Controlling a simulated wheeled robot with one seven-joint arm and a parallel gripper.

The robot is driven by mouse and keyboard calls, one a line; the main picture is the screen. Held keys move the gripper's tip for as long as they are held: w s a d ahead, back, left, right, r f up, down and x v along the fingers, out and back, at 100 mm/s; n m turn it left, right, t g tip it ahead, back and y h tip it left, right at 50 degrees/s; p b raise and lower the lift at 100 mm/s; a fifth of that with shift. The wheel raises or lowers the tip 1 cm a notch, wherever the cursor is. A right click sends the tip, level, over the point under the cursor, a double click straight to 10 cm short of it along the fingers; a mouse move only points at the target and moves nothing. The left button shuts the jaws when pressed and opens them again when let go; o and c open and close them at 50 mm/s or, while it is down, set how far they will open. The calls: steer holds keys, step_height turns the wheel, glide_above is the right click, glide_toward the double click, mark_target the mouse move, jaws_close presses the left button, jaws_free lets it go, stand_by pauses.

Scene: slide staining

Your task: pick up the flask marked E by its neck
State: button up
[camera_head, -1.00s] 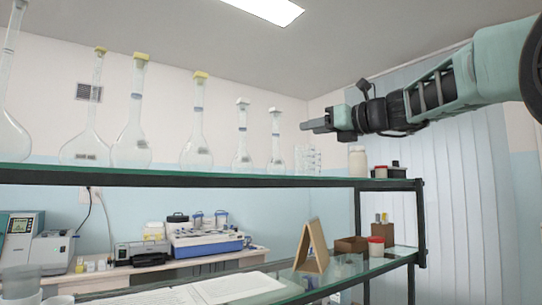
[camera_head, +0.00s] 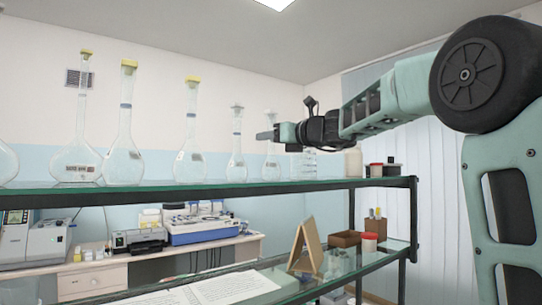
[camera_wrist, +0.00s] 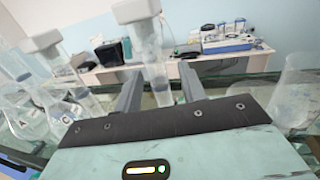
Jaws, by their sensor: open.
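In the wrist view, a clear flask neck with a white stopper (camera_wrist: 136,11) stands between the two fingers of my open gripper (camera_wrist: 158,78), not gripped. No letter is readable on that flask, so I cannot confirm it is E. In the head view, my gripper (camera_head: 265,135) reaches in from the right above the shelf and overlaps the neck of the rightmost white-stoppered flask (camera_head: 271,168). Another white-stoppered flask (camera_head: 236,170) stands to its left.
Several larger yellow-stoppered flasks, including one (camera_head: 190,166), stand farther left on the glass shelf (camera_head: 215,188). Glassware (camera_wrist: 297,95) stands right of my gripper in the wrist view.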

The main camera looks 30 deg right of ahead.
steer(key=shift+w, duration=0.1)
steer(key=c, duration=0.8)
